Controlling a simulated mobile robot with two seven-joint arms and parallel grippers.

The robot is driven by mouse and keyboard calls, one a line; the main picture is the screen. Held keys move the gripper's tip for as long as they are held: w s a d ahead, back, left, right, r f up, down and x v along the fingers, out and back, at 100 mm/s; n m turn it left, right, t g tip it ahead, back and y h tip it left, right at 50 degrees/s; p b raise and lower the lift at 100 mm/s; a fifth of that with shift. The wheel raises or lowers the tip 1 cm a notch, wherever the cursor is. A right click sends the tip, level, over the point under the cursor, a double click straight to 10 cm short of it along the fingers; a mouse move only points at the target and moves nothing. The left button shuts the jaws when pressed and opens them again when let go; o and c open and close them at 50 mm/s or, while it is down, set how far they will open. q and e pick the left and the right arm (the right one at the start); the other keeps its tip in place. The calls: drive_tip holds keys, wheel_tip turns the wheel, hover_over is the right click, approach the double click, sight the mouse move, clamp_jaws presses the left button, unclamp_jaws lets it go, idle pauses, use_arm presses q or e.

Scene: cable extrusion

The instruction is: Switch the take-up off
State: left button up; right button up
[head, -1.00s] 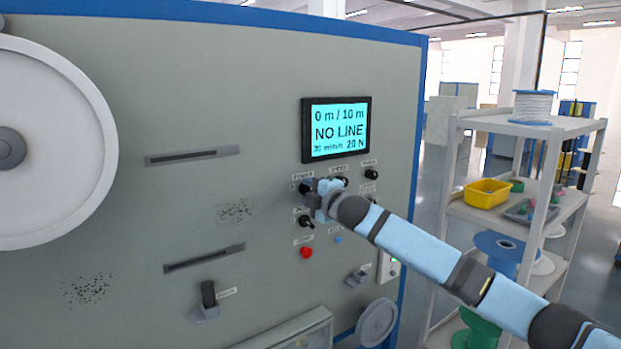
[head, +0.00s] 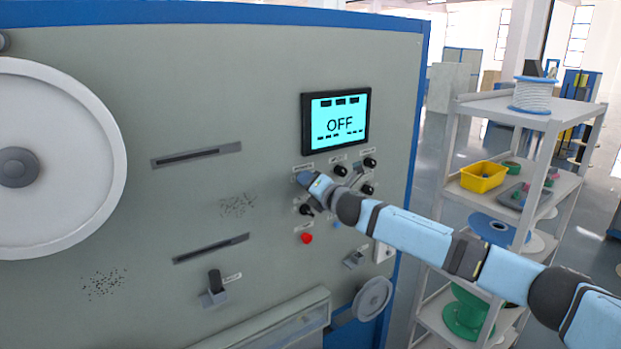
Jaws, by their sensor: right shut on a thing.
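The take-up machine's grey panel (head: 240,70) fills the left and middle. A black switch (head: 306,210) and a red button (head: 307,238) are below. My left gripper is not in view.
A large white reel (head: 70,150) is on the panel's left. A lever (head: 215,283) and a small handwheel (head: 373,298) stick out low on the panel. A shelf cart (head: 530,118) with spools and a yellow bin (head: 483,177) stands at the right.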

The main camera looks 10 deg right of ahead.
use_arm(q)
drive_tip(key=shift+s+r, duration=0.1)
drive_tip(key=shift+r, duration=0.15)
use_arm(e)
drive_tip(key=shift+n, duration=0.4)
drive_tip(key=o, duration=0.9)
use_arm(q)
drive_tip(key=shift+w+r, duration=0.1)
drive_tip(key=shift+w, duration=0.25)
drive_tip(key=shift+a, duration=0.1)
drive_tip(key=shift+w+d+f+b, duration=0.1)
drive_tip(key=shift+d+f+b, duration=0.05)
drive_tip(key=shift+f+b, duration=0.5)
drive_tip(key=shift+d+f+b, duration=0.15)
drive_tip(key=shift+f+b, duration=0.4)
drive_tip(key=shift+b, duration=0.05)
use_arm(e)
drive_tip(key=shift+v, duration=6.95)
